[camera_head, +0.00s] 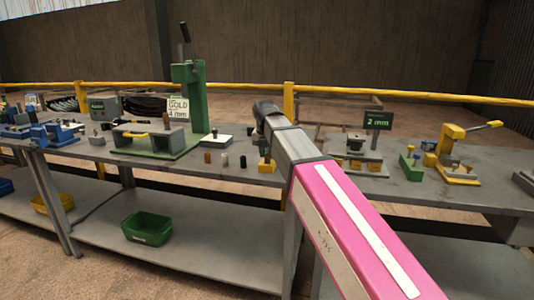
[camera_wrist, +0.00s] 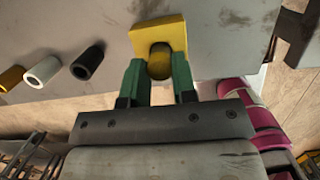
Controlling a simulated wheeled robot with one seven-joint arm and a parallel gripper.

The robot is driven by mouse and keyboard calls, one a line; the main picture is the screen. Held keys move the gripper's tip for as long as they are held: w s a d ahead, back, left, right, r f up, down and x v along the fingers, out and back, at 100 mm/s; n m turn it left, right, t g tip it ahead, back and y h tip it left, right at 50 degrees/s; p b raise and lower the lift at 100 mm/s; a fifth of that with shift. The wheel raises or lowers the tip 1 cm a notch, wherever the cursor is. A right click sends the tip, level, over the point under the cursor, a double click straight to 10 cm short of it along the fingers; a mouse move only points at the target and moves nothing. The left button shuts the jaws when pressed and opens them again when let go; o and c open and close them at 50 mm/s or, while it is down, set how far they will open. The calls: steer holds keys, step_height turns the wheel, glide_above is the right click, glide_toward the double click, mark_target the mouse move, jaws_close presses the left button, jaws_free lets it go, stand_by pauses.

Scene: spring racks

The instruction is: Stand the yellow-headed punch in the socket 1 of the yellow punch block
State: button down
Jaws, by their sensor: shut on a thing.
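My gripper (camera_wrist: 158,77) has two green fingers, shut on the yellow-headed punch (camera_wrist: 160,62), whose round, dull yellow head shows between them in the wrist view. The yellow punch block (camera_wrist: 158,32) lies just beyond the fingertips, and the punch overlaps its near part in the picture. In the head view the yellow block (camera_head: 267,168) stands on the bench below my gripper, partly hidden by my arm. The sockets and the punch's lower end are hidden, so I cannot tell whether the punch is inside a socket or above it.
Several small cylinders stand left of the block, among them a brown one (camera_head: 208,157) and a black one (camera_wrist: 88,62). A green press (camera_head: 188,100) stands behind them on the grey bench (camera_head: 225,178). A yellow lever tool (camera_head: 452,150) is at right.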

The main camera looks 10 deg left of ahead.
steer(key=shift+f, duration=0.1)
steer(key=c, duration=0.9)
jaws_free()
steer(key=r, duration=0.4)
steer(key=s+r, duration=0.1)
steer(key=r, duration=0.3)
steer(key=s+r, duration=0.1)
steer(key=r, duration=0.3)
steer(key=shift+s+a, duration=0.2)
